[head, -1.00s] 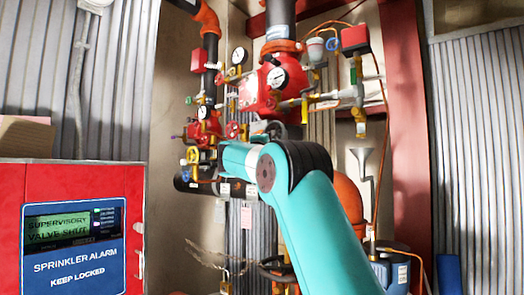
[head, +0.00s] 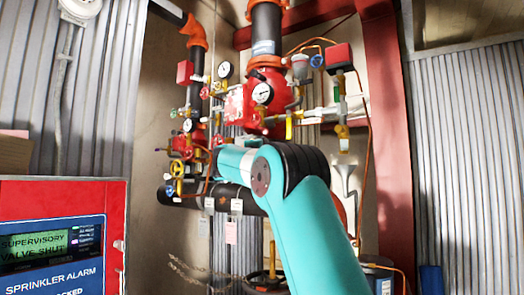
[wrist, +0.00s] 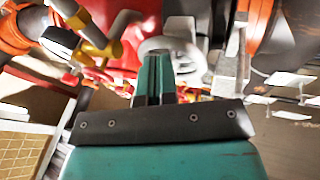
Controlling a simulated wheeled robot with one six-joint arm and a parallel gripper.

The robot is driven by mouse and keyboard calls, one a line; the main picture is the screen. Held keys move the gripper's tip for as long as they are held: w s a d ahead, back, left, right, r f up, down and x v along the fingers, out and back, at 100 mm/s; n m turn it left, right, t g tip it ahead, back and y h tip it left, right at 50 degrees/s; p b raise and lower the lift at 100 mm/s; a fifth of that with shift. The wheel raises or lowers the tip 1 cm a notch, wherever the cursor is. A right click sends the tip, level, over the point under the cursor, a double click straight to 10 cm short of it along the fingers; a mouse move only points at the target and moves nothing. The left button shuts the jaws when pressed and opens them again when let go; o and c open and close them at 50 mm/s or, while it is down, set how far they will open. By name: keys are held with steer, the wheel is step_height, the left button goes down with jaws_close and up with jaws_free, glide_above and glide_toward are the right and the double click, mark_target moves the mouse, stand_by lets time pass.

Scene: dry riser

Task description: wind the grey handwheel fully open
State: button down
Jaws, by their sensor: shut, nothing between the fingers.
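The grey handwheel (wrist: 178,27) is in the upper middle of the wrist view, a pale curved rim just beyond my fingertips. My gripper (wrist: 156,58) shows there as two teal fingers side by side, shut with nothing between them. The tips overlap the lower part of the wheel in the picture; I cannot tell whether they touch it. In the head view my teal arm reaches toward the red valve body (head: 268,95), and my forearm hides the gripper. I cannot make out the grey wheel clearly there.
A black horizontal pipe (head: 240,203) runs below my arm. A red alarm cabinet (head: 112,225) reading "SUPERVISORY VALVE SHUT" stands at front left. A red column (head: 388,130) rises at right.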

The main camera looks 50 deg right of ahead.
steer(key=shift+d+p, duration=0.45)
steer(key=shift+d, duration=0.25)
stand_by(0.4)
steer(key=w+a+f+n+t+y, duration=0.1)
steer(key=w+a+f+t+y, duration=0.1)
steer(key=a+f+y, duration=0.45)
steer(key=w+a+f+n+t+y, duration=0.1)
steer(key=w+a+f+y, duration=0.25)
steer(key=a, duration=0.65)
steer(key=w+a+f+t+y, duration=0.2)
steer(key=a+f+y, duration=0.3)
steer(key=a, duration=0.4)
steer(key=s+a+f+g+y, duration=0.3)
steer(key=s+a+f+y, duration=0.4)
steer(key=a+f, duration=0.6)
steer(key=s+a+f+g+y, duration=0.1)
steer(key=s+a+f+g, duration=0.2)
steer(key=s, duration=0.6)
steer(key=s+a+f+g+y, duration=0.1)
steer(key=s+a+f+g, duration=0.2)
steer(key=s+a, duration=0.4)
steer(key=s+a+f+n+g, duration=0.1)
steer(key=s+a+f+g, duration=0.2)
steer(key=s, duration=1)
steer(key=a, duration=0.3)
steer(key=shift+f+g+y, duration=0.2)
steer(key=shift+g+y, duration=0.1)
steer(key=shift+y, duration=0.1)
